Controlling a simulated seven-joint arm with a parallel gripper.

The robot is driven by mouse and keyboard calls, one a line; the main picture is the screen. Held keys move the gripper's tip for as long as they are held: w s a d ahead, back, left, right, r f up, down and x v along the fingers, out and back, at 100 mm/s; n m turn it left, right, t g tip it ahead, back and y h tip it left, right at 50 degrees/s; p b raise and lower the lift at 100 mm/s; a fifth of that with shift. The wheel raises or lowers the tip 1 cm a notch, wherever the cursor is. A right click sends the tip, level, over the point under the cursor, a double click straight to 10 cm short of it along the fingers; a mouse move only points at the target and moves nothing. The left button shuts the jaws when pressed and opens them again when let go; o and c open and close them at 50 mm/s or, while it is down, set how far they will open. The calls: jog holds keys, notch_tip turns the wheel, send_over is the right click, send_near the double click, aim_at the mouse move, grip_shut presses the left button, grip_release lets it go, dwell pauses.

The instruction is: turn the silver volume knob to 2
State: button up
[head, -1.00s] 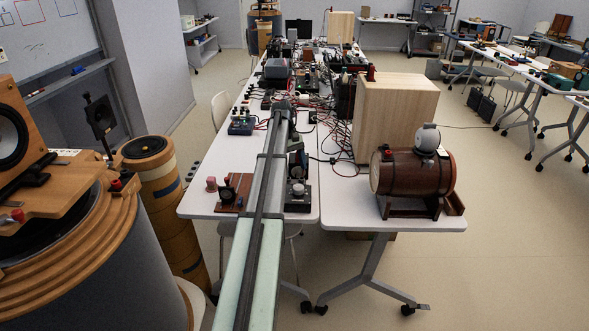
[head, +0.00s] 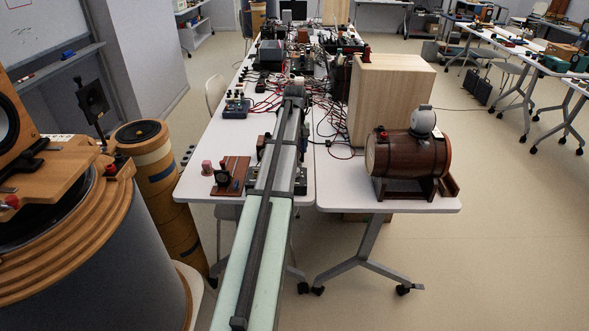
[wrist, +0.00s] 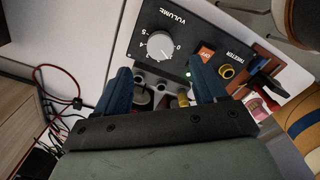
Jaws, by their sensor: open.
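The silver volume knob (wrist: 160,47) is a ridged round dial on a dark panel (wrist: 187,22) marked VOLUME, seen upside down in the wrist view. White numerals ring it; 0 and 4 can be read, but its pointer is too small to tell. My gripper (wrist: 160,68) is open, with its two blue fingers apart on either side of the knob in the picture, just below it. The fingers do not visibly touch the knob. In the head view my arm hides the knob and gripper, and most of the device.
An orange switch (wrist: 206,52), a yellow ring jack (wrist: 227,71) and a lit green light sit beside the knob. A wooden board with a black part (head: 229,176) stands left of my arm. A wooden barrel (head: 408,155) and pale box (head: 390,100) stand right. Red cables lie behind.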

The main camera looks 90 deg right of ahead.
notch_tip(320, 180, down, 9)
jog(key=shift+r, duration=0.2)
dwell(0.4)
jog(key=c, duration=1.1)
